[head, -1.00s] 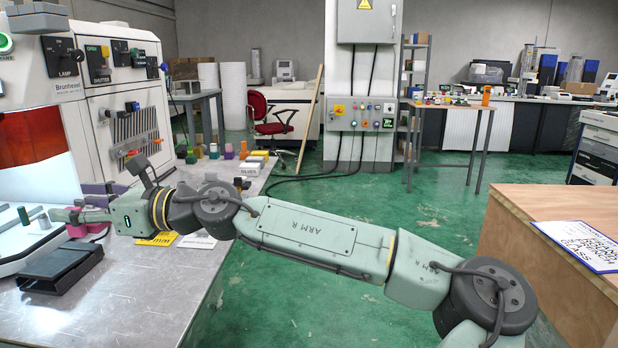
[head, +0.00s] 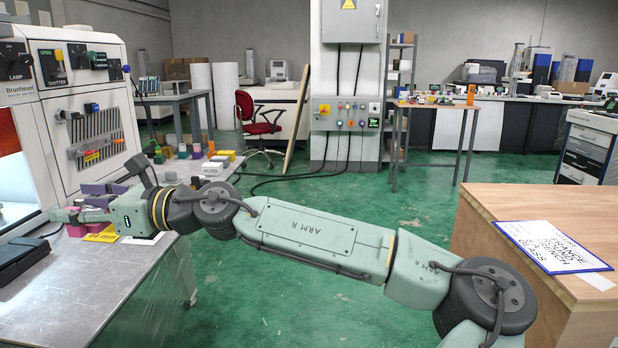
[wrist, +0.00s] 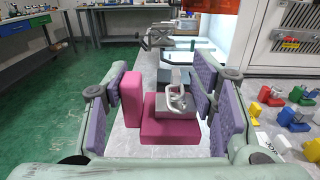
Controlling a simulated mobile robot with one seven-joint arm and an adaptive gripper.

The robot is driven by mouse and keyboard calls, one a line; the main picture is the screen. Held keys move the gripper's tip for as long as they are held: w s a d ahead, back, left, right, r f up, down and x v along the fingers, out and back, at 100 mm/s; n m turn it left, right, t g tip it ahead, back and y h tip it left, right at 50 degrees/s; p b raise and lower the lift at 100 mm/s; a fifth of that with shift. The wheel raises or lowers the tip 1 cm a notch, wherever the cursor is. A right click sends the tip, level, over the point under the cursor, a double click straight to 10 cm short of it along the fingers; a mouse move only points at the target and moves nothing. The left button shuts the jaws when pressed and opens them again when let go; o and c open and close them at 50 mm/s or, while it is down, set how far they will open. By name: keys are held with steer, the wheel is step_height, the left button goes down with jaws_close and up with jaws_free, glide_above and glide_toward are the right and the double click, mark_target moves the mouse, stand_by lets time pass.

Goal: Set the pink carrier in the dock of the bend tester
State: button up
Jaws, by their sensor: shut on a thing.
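My gripper (head: 78,214) is at the left over the metal bench in the head view. In the wrist view its purple-padded fingers (wrist: 160,100) are shut on the pink carrier (wrist: 170,128). The carrier has a pink base, a tall pink block on its left side, and a grey block with a wire handle on top. A small pink part of it (head: 76,230) shows below the fingers in the head view; the rest is hidden. I cannot pick out the bend tester or its dock in these views.
A white machine (head: 80,100) with lamp and shutter switches stands behind the metal bench (head: 90,300). A dark tray (head: 22,258) lies at the left. Several coloured blocks (wrist: 300,115) lie right of my gripper.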

steer(key=shift+d, duration=0.25)
steer(key=w+d+f+m+t+h, duration=0.5)
steer(key=w+d+f+m+t, duration=0.6)
steer(key=w+d+f, duration=1.1)
steer(key=w+d+f+m+t+h, duration=0.1)
steer(key=d+f+m+t+h, duration=0.15)
steer(key=d+f, duration=0.45)
steer(key=w+d+f+m+t+h, duration=0.1)
steer(key=w+d+f+t+h, duration=0.2)
steer(key=f, duration=0.6)
steer(key=s+d+f+m+h, duration=0.1)
steer(key=s+d+f+h, duration=0.2)
steer(key=f, duration=0.3)
steer(key=s+d+f+m+t+h, duration=0.1)
steer(key=s+d+f+m+h, duration=0.1)
steer(key=s+d+f+h, duration=0.2)
step_height(320, 180, down, 3)
steer(key=shift+s+d, duration=0.35)
steer(key=shift+s, duration=0.2)
steer(key=shift+m+t+h, duration=0.25)
